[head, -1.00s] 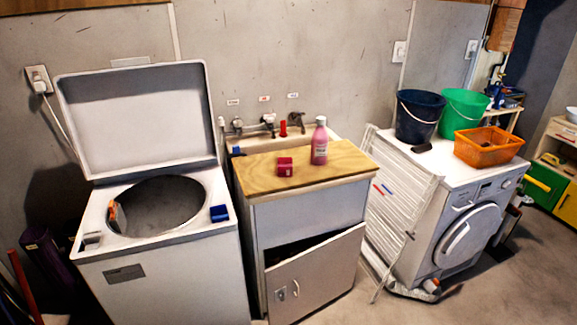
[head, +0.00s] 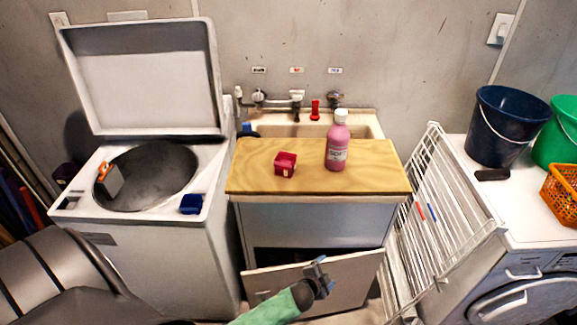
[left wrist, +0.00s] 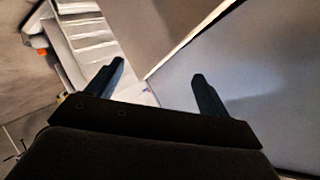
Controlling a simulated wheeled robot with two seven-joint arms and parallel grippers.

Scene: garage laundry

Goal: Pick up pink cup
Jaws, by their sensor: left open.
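A small crimson-pink cup-like block (head: 285,165) with a pale label sits on the wooden board (head: 375,182) over the sink cabinet, left of a pink bottle. It is the nearest match to a pink cup; I cannot see whether it is hollow. My left gripper (head: 319,277) is in front of the cabinet, below the board's front edge and apart from the block. In the left wrist view its two fingers (left wrist: 156,88) are spread with nothing between them. The block does not show in that view. My right gripper is not in view.
The pink bottle (head: 337,146) stands upright on the board. The cabinet door (head: 352,277) hangs open. A white folding rack (head: 440,215) leans at right, before a washer (head: 520,262) with a navy bucket (head: 502,125). An open-lidded washer (head: 175,250) stands left.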

